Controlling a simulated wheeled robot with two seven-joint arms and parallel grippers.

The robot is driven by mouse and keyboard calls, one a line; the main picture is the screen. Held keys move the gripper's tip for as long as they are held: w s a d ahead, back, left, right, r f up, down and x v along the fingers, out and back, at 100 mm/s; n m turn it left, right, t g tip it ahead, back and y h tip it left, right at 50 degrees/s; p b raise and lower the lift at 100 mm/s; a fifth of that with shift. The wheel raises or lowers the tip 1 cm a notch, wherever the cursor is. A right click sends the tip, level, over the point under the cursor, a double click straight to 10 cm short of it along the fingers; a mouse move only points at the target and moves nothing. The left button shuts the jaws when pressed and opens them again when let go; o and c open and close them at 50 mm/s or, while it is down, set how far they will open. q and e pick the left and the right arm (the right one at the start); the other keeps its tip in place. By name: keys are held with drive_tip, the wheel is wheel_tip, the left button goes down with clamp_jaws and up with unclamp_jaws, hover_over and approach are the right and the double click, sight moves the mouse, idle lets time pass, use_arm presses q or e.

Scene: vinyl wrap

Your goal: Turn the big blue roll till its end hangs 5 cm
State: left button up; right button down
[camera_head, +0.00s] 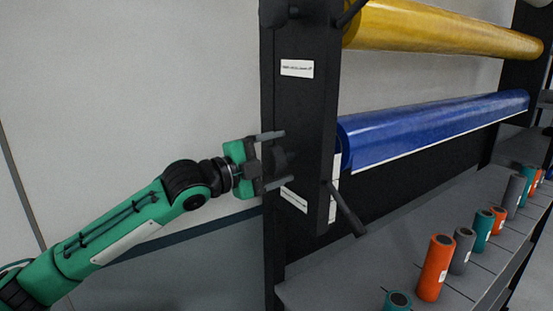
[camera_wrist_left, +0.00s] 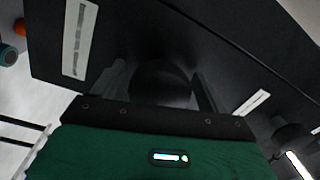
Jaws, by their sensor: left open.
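The big blue roll (camera_head: 435,128) lies horizontally in the dark rack, with a pale strip along its lower edge. How far its end hangs is too small to judge. My left gripper (camera_head: 284,158) is at the outer side of the rack's dark post, left of the roll's near end. Its jaws are apart, one finger above and one below a dark round knob. In the left wrist view the knob (camera_wrist_left: 160,84) sits between the two fingers; contact cannot be told. My right gripper is not in view.
A yellow roll (camera_head: 450,30) hangs above the blue one. A dark lever (camera_head: 347,210) sticks out from the post (camera_head: 300,110) below the blue roll. Several small orange, grey and teal rolls stand on the grey shelf (camera_head: 345,275). Left of the post is a bare pale wall.

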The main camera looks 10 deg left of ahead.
use_arm(q)
drive_tip(key=b+v, duration=0.5)
drive_tip(key=v, duration=0.8)
drive_tip(key=shift+s+a, duration=0.25)
drive_tip(key=shift+s, duration=0.05)
